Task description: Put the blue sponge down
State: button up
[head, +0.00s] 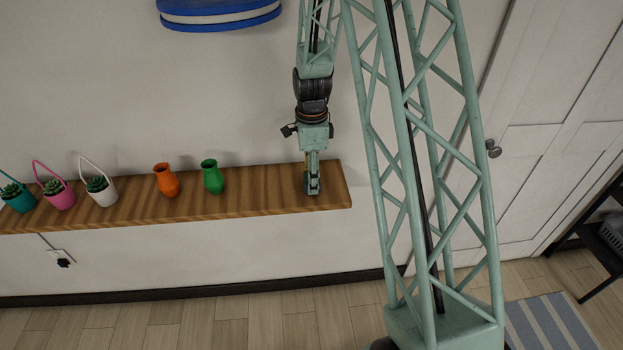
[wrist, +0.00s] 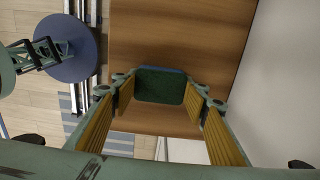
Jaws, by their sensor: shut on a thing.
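The blue sponge (wrist: 161,86) shows in the wrist view between my fingertips, with a dark green face toward the camera and a thin blue edge. My gripper (head: 312,187) is shut on it and points down at the right end of the wooden shelf (head: 258,190). In the head view the fingers hide most or all of the sponge. The fingertips are at or just above the shelf top; I cannot tell whether the sponge touches the wood.
A green vase (head: 213,179) and an orange vase (head: 167,181) stand left of my gripper. Farther left are white (head: 103,194), pink (head: 61,197) and teal (head: 20,200) plant baskets. The shelf is bare between the green vase and my gripper. The wall is close behind.

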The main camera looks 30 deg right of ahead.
jog(key=shift+f, duration=0.15)
jog(key=o, duration=1)
jog(key=shift+c, duration=0.2)
jog(key=shift+r, duration=0.2)
notch_tip(320, 180, up, 12)
dwell(0.4)
dwell(0.6)
